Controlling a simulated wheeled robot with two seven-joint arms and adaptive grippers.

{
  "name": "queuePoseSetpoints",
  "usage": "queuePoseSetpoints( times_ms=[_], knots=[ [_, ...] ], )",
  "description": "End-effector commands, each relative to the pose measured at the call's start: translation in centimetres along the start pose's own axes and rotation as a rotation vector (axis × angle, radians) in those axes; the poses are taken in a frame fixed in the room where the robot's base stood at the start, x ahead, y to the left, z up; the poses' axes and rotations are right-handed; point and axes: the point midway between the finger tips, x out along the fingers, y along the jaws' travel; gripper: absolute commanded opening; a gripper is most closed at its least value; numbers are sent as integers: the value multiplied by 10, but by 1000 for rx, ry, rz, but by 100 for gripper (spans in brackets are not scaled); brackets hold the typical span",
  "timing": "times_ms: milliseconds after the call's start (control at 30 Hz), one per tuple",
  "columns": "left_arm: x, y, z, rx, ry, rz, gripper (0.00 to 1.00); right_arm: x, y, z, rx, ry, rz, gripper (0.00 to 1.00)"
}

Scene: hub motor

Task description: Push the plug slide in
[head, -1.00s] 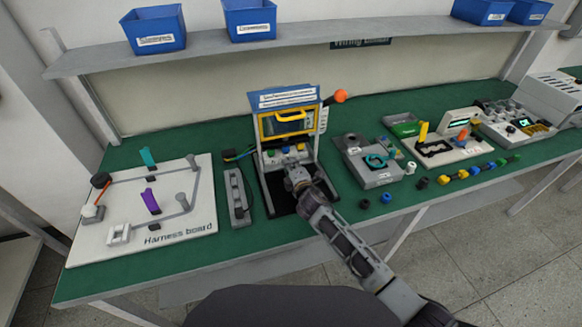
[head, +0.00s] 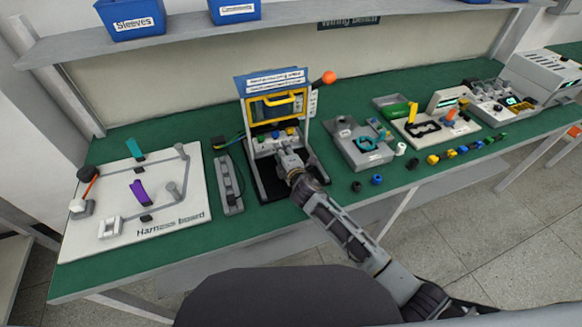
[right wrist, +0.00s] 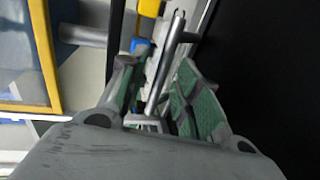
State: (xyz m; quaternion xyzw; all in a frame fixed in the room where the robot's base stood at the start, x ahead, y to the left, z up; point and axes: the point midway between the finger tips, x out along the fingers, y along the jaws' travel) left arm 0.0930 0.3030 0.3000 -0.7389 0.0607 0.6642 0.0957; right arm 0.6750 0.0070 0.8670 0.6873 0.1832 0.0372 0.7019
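The test station (head: 243,103), a white frame with a blue label top and a yellow handle, stands near the middle of the bench. My right gripper (head: 286,154) reaches into its lower front, at the row of coloured parts. The plug slide cannot be made out for certain in the head view. In the right wrist view, my right gripper (right wrist: 156,75) has its two green-padded fingers apart. A thin grey metal bar (right wrist: 165,68) runs in the gap between them; I cannot tell whether a finger touches it. My left gripper is not in view.
The harness board (head: 75,235) lies left, with a grey narrow block (head: 228,185) between it and the station. A grey fixture (head: 350,150) stands right. Small caps lie along the front edge. A shelf (head: 180,45) with blue bins runs above.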

Motion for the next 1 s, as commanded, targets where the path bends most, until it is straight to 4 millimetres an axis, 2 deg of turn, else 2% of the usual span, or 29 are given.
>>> queuePoseSetpoints(
  times_ms=[1000],
  knots=[
    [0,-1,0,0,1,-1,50,-94,0,-1,2,1,-1,32]
  ],
)
